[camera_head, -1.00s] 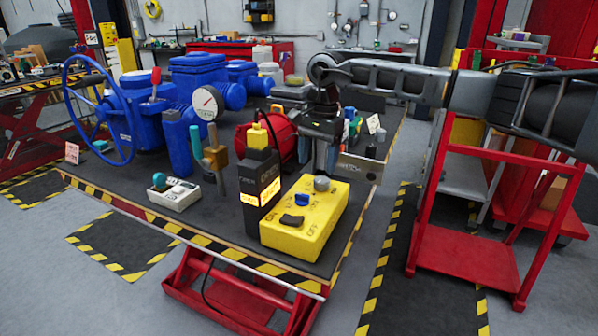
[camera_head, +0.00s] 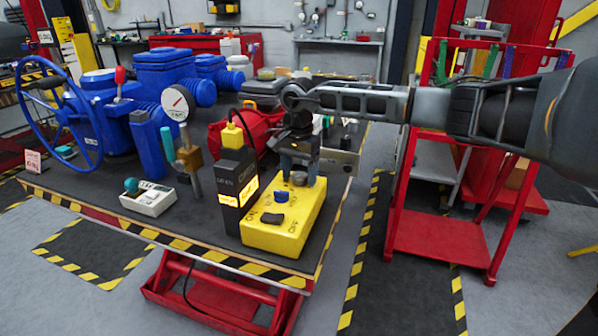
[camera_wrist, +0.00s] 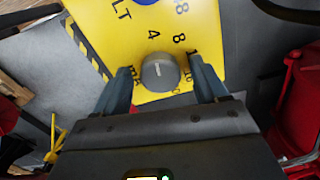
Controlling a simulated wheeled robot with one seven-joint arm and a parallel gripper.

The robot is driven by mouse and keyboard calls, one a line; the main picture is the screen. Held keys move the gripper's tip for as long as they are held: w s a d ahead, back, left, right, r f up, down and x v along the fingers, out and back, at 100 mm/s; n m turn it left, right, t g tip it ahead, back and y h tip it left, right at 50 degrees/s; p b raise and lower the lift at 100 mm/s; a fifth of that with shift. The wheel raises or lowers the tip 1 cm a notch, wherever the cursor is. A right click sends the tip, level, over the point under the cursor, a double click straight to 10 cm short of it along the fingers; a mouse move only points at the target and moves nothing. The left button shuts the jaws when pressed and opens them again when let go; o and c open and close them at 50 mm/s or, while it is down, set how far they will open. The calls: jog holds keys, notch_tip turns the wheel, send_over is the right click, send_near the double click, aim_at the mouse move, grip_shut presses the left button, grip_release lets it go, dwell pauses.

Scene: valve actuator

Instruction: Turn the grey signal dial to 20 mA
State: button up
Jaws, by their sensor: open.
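The grey signal dial (camera_wrist: 160,72) is a round knob on top of the yellow box (camera_head: 275,235). In the wrist view it sits between my two fingers, with a pale line on its top. Printed numbers such as 4 and 8 stand around it. Which number the line marks is hard to tell. My gripper (camera_wrist: 163,84) is open, one finger on each side of the dial. A gap shows on either side. In the head view my gripper (camera_head: 299,172) points down at the box's far end and the dial (camera_head: 299,179) is partly hidden.
A blue knob (camera_head: 281,196) and a black knob (camera_head: 271,218) share the box top. A black device with a lit yellow display (camera_head: 238,190) stands close on the left. A red round object (camera_head: 245,132) lies behind. A red cart (camera_head: 440,240) stands right of the table.

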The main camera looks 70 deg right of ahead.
jog(key=shift+c, duration=0.3)
jog(key=c, duration=1)
